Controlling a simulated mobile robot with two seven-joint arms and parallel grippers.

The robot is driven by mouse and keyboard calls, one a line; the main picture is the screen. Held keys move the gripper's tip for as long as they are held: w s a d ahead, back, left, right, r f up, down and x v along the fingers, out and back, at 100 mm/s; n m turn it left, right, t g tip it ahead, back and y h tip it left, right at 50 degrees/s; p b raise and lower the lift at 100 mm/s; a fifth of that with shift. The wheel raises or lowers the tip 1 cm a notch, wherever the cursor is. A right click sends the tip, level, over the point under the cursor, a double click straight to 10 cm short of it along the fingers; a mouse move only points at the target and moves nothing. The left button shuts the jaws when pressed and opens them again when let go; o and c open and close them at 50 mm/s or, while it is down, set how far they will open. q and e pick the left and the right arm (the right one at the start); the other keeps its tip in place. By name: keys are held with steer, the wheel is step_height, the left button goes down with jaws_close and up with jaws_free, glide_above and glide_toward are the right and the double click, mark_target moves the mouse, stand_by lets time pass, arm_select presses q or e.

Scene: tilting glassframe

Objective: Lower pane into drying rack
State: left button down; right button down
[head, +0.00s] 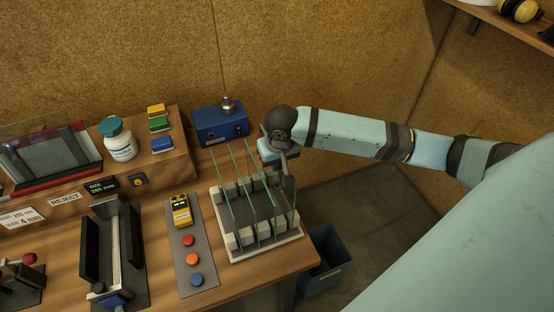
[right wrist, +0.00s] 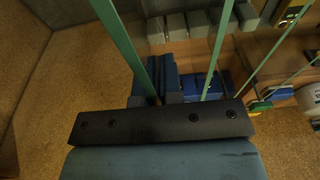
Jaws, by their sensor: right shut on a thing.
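The drying rack (head: 262,252) is a pale base with rows of grey slotted blocks at the right end of the bench. Several thin panes (head: 236,190) stand in it, seen edge-on as green lines. My right gripper (head: 286,170) is above the rack's back right corner, shut on a glass pane (right wrist: 125,45). In the right wrist view this pane's green edge runs down between the blue fingers (right wrist: 158,78). The held pane is nearly edge-on at the rack's right side; whether its lower edge sits in a slot I cannot tell. My left gripper is not in view.
A blue box with a knob (head: 221,123) stands behind the rack. A panel with red, orange and blue buttons (head: 193,260) and a yellow meter (head: 181,211) lies left of it. A blue bin (head: 326,264) stands off the bench's right edge.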

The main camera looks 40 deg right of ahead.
mark_target(276, 177)
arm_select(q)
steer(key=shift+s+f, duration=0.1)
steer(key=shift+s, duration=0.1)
arm_select(e)
steer(key=shift+f, duration=0.2)
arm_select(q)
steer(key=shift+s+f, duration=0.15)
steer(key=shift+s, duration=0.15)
arm_select(e)
steer(key=shift+f, duration=0.25)
steer(key=shift+f, duration=0.15)
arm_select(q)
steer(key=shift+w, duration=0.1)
arm_select(e)
steer(key=shift+f, duration=0.25)
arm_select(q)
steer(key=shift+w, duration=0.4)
arm_select(e)
steer(key=shift+f, duration=0.45)
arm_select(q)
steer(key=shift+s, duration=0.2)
arm_select(e)
steer(key=shift+f, duration=0.3)
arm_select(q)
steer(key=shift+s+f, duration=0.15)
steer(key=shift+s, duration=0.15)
arm_select(e)
steer(key=shift+f, duration=0.3)
